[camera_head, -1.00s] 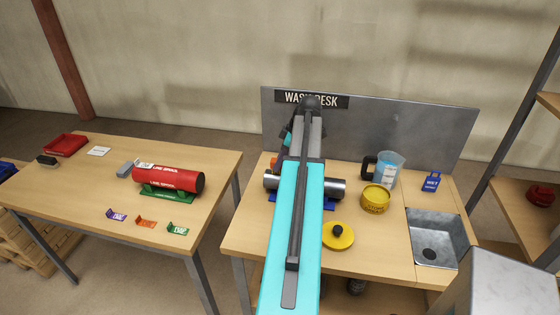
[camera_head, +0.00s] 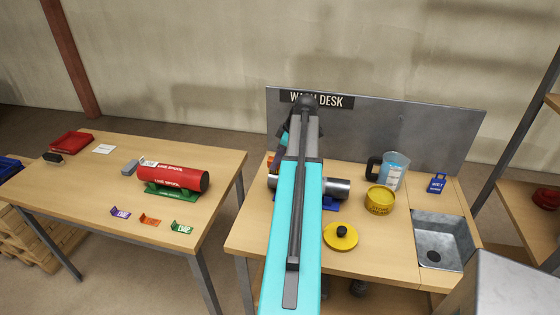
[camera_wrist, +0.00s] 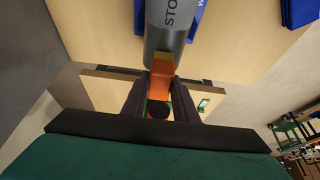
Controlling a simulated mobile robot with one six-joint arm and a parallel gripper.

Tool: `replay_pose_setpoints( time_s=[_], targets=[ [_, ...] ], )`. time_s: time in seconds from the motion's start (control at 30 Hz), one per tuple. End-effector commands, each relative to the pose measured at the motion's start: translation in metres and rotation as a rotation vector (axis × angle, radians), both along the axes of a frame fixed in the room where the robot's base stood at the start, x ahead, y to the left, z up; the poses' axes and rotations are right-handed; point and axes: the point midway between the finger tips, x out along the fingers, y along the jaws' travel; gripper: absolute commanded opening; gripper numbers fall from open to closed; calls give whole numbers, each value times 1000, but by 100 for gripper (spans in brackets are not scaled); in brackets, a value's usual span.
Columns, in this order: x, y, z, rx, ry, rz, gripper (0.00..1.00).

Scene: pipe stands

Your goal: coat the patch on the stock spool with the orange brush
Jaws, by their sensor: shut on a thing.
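The stock spool, a grey metal cylinder (camera_head: 338,187), lies on a blue stand (camera_head: 331,205) on the wash desk, its middle hidden by my arm in the head view. In the wrist view the spool (camera_wrist: 170,30) shows the letters "STO". My gripper (camera_wrist: 159,90) is shut on the orange brush (camera_wrist: 162,72). The brush's yellowish tip is at the spool's near surface; I cannot tell whether it touches. I cannot make out the patch.
A yellow tin (camera_head: 380,200), its lid (camera_head: 341,236), a measuring jug (camera_head: 393,171), a blue sign (camera_head: 437,183) and a sink (camera_head: 443,240) are right of the spool. A red spool (camera_head: 174,177) lies on the left table. The grey board (camera_head: 420,135) rises behind the desk.

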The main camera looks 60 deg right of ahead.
Motion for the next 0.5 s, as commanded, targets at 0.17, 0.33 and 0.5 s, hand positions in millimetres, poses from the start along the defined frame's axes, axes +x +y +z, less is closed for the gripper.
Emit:
replay_pose_setpoints(
  time_s=[0.17, 0.33, 0.5],
  targets=[
    [0, 0, 0, 0, 0, 0, 0],
    [-1, 0, 0, 0, 0, 0, 0],
    [-6, -2, -1, 0, 0, -1, 0]
  ],
)
